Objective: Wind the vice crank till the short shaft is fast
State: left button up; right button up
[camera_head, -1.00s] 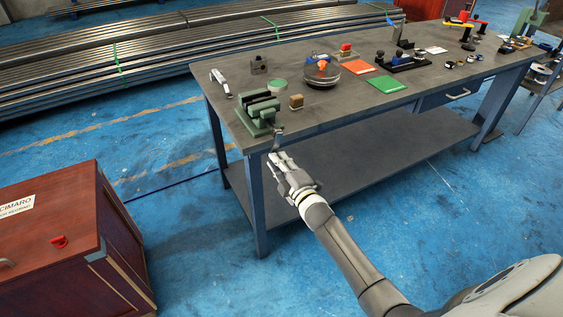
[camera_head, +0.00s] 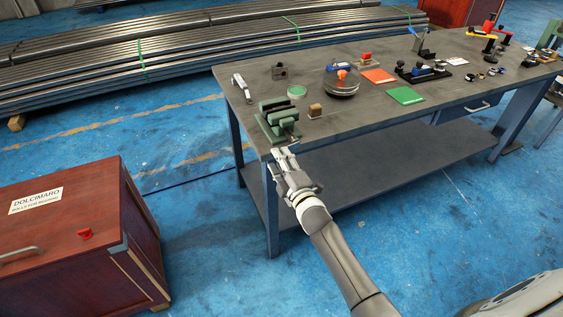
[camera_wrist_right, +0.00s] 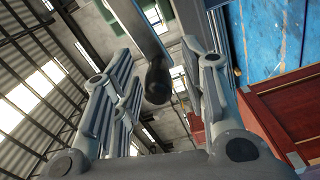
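The green vice (camera_head: 272,128) stands at the near left corner of the workbench. My right gripper (camera_head: 283,152) is just in front of the vice, at the bench edge, and largely hides the crank in the head view. In the right wrist view the crank (camera_wrist_right: 138,28) is a grey bar with a dark round-ended handle (camera_wrist_right: 158,82). The handle reaches between the open fingers of my right gripper (camera_wrist_right: 163,88), with gaps on both sides. I cannot make out a short shaft in the vice jaws. My left gripper is not in view.
A red-brown cabinet (camera_head: 85,235) stands at the left. Blue floor lies free between cabinet and bench.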

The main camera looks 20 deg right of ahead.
jog(key=shift+d, duration=0.1)
jog(key=s+p, duration=0.2)
jog(key=s, duration=0.4)
dwell(0.4)
jog(key=shift+d, duration=0.1)
jog(key=s, duration=1.2)
jog(key=shift+d, duration=0.15)
